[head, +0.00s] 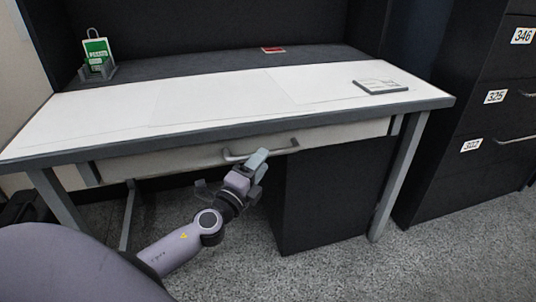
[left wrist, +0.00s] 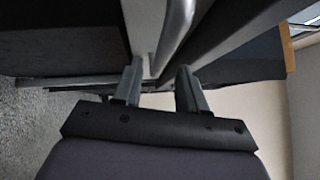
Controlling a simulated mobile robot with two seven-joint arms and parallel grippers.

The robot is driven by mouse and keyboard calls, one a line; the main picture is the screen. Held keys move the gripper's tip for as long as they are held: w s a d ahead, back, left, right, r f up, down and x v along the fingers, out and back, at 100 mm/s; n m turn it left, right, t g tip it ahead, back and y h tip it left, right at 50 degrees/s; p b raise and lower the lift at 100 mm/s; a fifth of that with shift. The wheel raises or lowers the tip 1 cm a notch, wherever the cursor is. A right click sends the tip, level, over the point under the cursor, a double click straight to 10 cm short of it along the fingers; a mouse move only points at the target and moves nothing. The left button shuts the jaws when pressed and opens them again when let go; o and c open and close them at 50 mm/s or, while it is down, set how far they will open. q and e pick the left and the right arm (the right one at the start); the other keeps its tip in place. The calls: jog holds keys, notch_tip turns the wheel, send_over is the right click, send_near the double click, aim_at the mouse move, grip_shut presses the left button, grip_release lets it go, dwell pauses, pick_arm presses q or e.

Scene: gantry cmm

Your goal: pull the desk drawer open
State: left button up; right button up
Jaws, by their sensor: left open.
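The desk drawer (head: 340,133) is a long pale front under the desk top, and it looks shut. Its grey bar handle (head: 232,156) is partly hidden behind my left gripper (head: 258,163), which is at the middle of the bar. In the left wrist view the open fingers (left wrist: 158,84) point toward the handle bar (left wrist: 174,30). The bar lines up with the gap between the fingers; I cannot tell whether they touch it. My right gripper is not in view.
The desk top (head: 200,100) carries a flat white-and-grey item (head: 380,86) at right and a green card in a holder (head: 97,56) at left. A dark pedestal (head: 325,200) stands beneath. Dark numbered cabinets (head: 470,170) stand at right. Grey carpet (head: 350,275) lies open in front.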

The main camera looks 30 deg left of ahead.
pick_arm(q)
jog(key=shift+w+a+r, duration=0.1)
jog(key=shift+w+r, duration=0.05)
jog(key=shift+w, duration=0.95)
jog(key=shift+w+a+r, duration=0.1)
jog(key=shift+w, duration=1)
grip_shut()
